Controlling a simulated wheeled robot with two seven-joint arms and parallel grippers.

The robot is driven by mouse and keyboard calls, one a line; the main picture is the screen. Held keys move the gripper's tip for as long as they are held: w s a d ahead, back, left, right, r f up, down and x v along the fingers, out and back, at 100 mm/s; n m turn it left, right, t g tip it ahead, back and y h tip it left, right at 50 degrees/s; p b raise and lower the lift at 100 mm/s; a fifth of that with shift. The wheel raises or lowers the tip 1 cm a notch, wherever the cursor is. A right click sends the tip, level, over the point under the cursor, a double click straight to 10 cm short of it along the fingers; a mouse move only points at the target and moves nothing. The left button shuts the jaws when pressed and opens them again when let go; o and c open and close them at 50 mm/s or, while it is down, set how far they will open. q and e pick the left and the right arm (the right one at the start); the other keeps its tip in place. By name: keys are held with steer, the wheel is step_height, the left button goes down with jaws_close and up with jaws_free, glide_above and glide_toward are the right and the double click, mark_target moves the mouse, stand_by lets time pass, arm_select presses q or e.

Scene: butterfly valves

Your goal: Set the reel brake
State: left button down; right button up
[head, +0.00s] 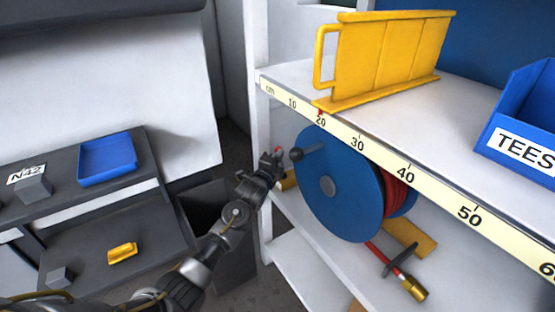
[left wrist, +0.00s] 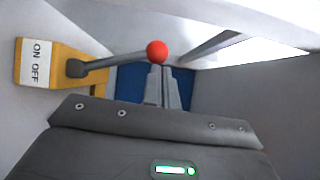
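The reel (head: 340,200) is a blue disc with red hose wound behind it, under the white shelf. A black-knobbed crank (head: 306,151) sticks out from its face. The brake lever (left wrist: 110,62) shows in the left wrist view, a grey rod with a red ball (left wrist: 157,51), on a yellow bracket (left wrist: 92,87) with an ON/OFF label (left wrist: 36,62). The red ball also shows in the head view (head: 278,151). My left gripper (left wrist: 161,70) has its fingers together, their tips just at the ball; I cannot tell whether they touch it. My right gripper is out of view.
A shelf edge with a cm scale (head: 406,175) runs above the reel. A dark bench with a blue tray (head: 108,157) is at left.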

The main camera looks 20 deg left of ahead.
arm_select(q)
steer(key=s+a, duration=0.1)
steer(key=s, duration=1.1)
steer(key=shift+f, duration=0.2)
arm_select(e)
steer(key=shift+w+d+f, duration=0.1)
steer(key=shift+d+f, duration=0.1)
arm_select(q)
steer(key=shift+a, duration=0.1)
